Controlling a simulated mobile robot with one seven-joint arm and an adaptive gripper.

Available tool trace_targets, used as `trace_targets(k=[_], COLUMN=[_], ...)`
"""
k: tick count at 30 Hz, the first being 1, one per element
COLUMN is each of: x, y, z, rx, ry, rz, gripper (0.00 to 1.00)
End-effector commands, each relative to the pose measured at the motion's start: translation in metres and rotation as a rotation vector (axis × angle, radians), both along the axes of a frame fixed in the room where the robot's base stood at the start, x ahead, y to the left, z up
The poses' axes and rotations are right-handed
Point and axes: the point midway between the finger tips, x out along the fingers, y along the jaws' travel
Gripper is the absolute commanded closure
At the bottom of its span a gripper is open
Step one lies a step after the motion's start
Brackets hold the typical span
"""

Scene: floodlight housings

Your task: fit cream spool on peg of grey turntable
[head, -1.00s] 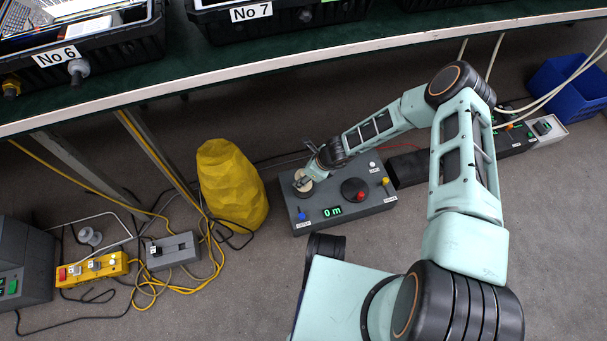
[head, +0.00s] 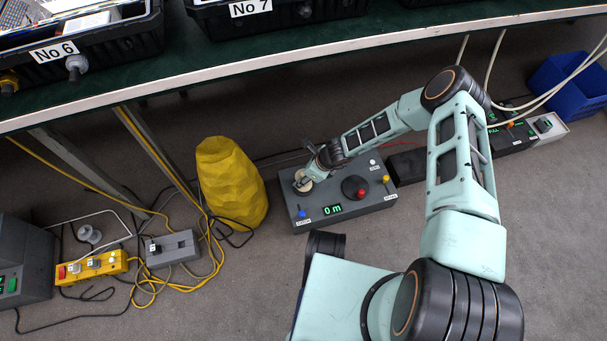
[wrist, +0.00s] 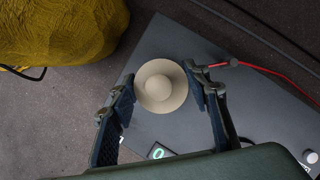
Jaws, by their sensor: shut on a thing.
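The cream spool (wrist: 175,98) is round with a domed centre. In the wrist view it sits between the two fingers of my gripper (wrist: 163,92), which is shut on it. In the head view the spool (head: 300,183) and my gripper (head: 305,177) are over the left end of the grey turntable unit (head: 345,222). I cannot tell whether the spool touches the unit. The peg is not visible; the spool or gripper may hide it. The unit carries a green display reading 0 m, a black disc with a red knob, and blue, yellow and white knobs.
A yellow faceted sack (head: 230,185) stands close left of the unit. A yellow power strip (head: 90,268), a grey switch box (head: 172,248) and loose cables lie further left. The bench (head: 300,62) overhangs behind. A blue bin (head: 572,85) stands at far right.

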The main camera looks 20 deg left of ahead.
Motion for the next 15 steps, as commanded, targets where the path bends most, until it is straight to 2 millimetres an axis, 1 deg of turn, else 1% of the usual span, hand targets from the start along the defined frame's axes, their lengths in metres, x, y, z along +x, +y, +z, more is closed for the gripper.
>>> trace_targets(k=[15], x=[-0.0002], y=[0.0001], z=[-0.0104], rx=[0.000], ry=[0.000], rz=[0.000], gripper=[0.81])
